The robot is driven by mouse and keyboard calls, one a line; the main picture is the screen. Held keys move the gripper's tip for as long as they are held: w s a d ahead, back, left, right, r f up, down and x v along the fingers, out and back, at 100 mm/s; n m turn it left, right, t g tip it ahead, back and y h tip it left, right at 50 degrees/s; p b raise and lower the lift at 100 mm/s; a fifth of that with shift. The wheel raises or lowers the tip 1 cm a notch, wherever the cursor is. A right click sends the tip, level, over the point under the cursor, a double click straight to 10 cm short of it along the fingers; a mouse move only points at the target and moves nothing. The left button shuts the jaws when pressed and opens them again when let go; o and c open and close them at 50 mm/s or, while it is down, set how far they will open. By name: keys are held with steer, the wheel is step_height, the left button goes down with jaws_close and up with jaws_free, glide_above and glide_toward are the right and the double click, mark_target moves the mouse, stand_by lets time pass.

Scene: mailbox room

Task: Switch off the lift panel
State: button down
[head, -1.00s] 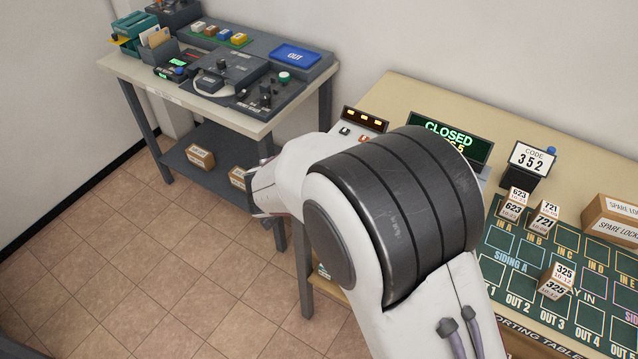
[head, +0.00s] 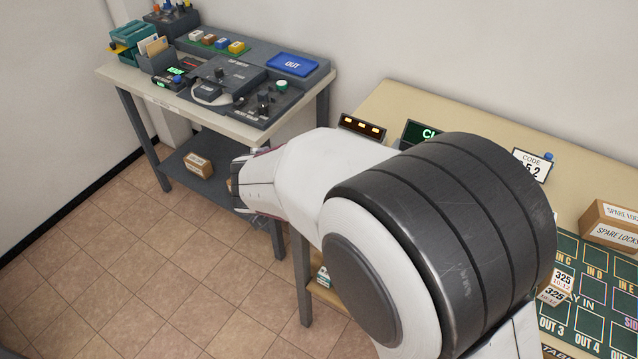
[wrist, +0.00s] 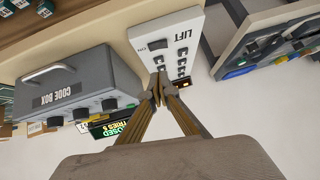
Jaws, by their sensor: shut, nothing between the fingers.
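The white lift panel (wrist: 166,42), marked LIFT, fills the upper middle of the wrist view. I cannot tell the switch positions. My gripper (wrist: 158,92) is shut and empty, its fingertips in front of the panel's lower edge in the picture; I cannot tell whether they touch it. In the head view my arm hides the panel's face; a dark display with amber lights (head: 362,127) shows above my arm.
A grey code box (wrist: 80,88) stands left of the panel in the wrist view. A green-lettered sign (wrist: 108,128) is near it. In the head view a grey desk (head: 215,118) with controls stands left, and a beige sorting table (head: 400,98) lies right, partly behind my arm.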

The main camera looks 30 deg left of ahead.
steer(key=v, duration=0.6)
steer(key=shift+s+r, duration=0.3)
steer(key=shift+s, duration=0.05)
steer(key=shift+w+a+r, duration=0.1)
steer(key=shift+w+a, duration=0.1)
steer(key=shift+a, duration=0.5)
steer(key=x, duration=0.9)
steer(key=shift+w+f, duration=0.3)
steer(key=shift+w+a+f, duration=0.1)
steer(key=shift+a+f, duration=0.05)
steer(key=shift+f, duration=0.8)
steer(key=shift+a+f, duration=0.2)
steer(key=shift+f, duration=0.9)
